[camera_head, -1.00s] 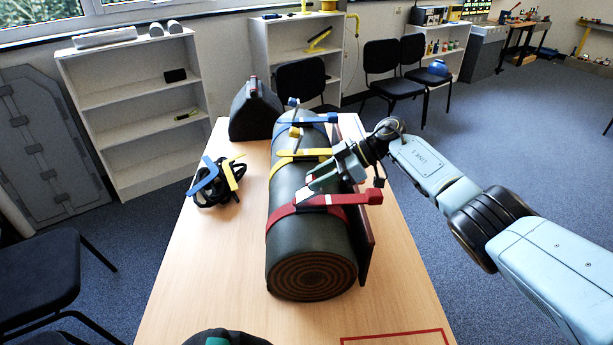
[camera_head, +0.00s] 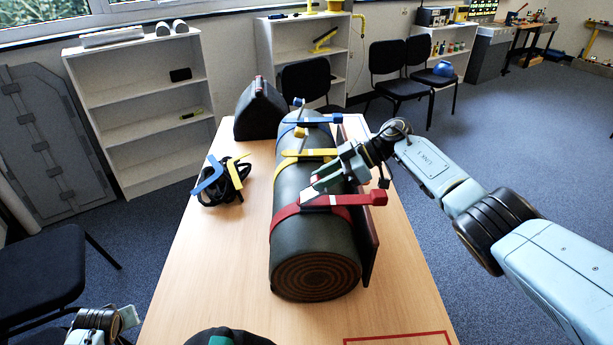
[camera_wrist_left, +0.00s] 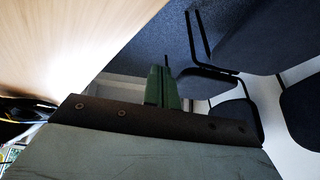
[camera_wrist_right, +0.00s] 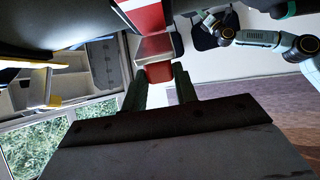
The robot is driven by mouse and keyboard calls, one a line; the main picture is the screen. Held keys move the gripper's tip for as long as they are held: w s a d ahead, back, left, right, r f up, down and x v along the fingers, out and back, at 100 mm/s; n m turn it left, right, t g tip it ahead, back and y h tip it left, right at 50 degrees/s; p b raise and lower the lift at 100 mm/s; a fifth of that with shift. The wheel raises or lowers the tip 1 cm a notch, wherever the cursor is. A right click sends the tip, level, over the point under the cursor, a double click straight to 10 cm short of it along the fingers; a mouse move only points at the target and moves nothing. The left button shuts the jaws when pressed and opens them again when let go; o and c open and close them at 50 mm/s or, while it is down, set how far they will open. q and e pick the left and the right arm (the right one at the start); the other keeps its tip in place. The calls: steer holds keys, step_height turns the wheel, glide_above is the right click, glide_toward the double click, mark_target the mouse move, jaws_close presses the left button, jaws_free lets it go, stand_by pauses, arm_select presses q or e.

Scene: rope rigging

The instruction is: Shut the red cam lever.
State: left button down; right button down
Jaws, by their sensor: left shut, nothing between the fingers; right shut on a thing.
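A red strap (camera_head: 285,213) runs around the near part of a dark green roll (camera_head: 315,240) on the table. It has a red buckle bar with a block (camera_head: 378,198) at its right end. My right gripper (camera_head: 308,193) is low over the strap, mostly hiding the cam lever there in the head view. In the right wrist view my right gripper (camera_wrist_right: 160,88) is shut on the red end of the red cam lever (camera_wrist_right: 158,70). My left gripper (camera_head: 129,317) is at the lower left, away from the roll; its fingers (camera_wrist_left: 162,88) are together and empty.
Beyond the red strap are a yellow strap (camera_head: 322,153) and a blue strap (camera_head: 325,118), with lever knobs standing up. A bundle of black straps (camera_head: 222,185) lies left of the roll. A dark wedge-shaped thing (camera_head: 258,113) stands behind.

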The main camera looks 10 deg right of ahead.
steer(key=shift+r, duration=0.1)
arm_select(q)
steer(key=w+d+r+t+h, duration=0.15)
steer(key=w+d+r, duration=0.35)
steer(key=d+r, duration=0.55)
steer(key=w+d+r+t+h, duration=0.1)
steer(key=w+d+r+h, duration=0.2)
steer(key=w+d+r, duration=0.55)
steer(key=s+d+r+m+h, duration=0.25)
steer(key=s+d+r, duration=0.25)
steer(key=d+r, duration=0.65)
steer(key=s+d+r+m+h, duration=0.1)
steer(key=s+d+r+h, duration=0.3)
steer(key=d+r, duration=0.75)
steer(key=y, duration=0.1)
glide_toward(313, 177)
steer(key=shift+x, duration=2.9)
steer(key=shift+s+d, duration=0.1)
